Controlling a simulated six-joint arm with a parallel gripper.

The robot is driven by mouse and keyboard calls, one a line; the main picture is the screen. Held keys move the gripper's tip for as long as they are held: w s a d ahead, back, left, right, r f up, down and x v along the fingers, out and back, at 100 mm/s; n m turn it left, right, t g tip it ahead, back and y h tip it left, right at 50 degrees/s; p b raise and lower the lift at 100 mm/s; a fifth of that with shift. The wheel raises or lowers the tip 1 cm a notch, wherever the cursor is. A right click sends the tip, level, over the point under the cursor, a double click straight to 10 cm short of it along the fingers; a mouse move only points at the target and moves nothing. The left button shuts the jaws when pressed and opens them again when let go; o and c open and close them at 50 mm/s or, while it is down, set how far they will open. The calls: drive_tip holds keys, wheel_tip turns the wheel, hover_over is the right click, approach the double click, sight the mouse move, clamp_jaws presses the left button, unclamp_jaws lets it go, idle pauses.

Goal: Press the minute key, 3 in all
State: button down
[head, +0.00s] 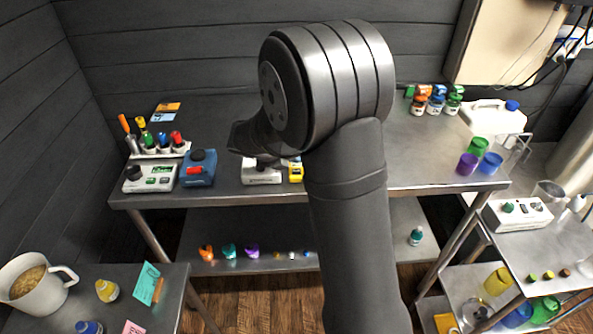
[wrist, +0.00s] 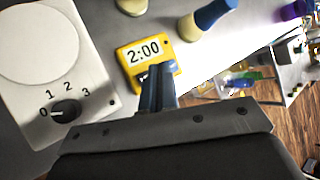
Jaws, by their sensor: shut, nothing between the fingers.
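The yellow timer (wrist: 134,72) is in the upper middle of the wrist view, and its display reads 2:00. In the head view the timer (head: 296,173) shows at the left edge of my arm, on the back table. My gripper (wrist: 158,70) is shut and empty, its fingertips over the lower front of the timer. They hide most of its keys, so the minute key cannot be made out. Whether the tips touch a key or hover over it I cannot tell. In the head view my arm hides the gripper.
A white device with a knob marked 0 to 3 (wrist: 30,95) stands just left of the timer. A blue device (head: 198,170) and a white-green one (head: 150,180) stand further left. Coloured cups (head: 478,147) stand at the table's right end.

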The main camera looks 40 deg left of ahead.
drive_tip(key=shift+r, duration=1.7)
idle(1.2)
wheel_tip(320, 180, up, 4)
drive_tip(key=shift+f, duration=0.1)
drive_tip(key=shift+f, duration=4.45)
drive_tip(key=shift+f, duration=0.4)
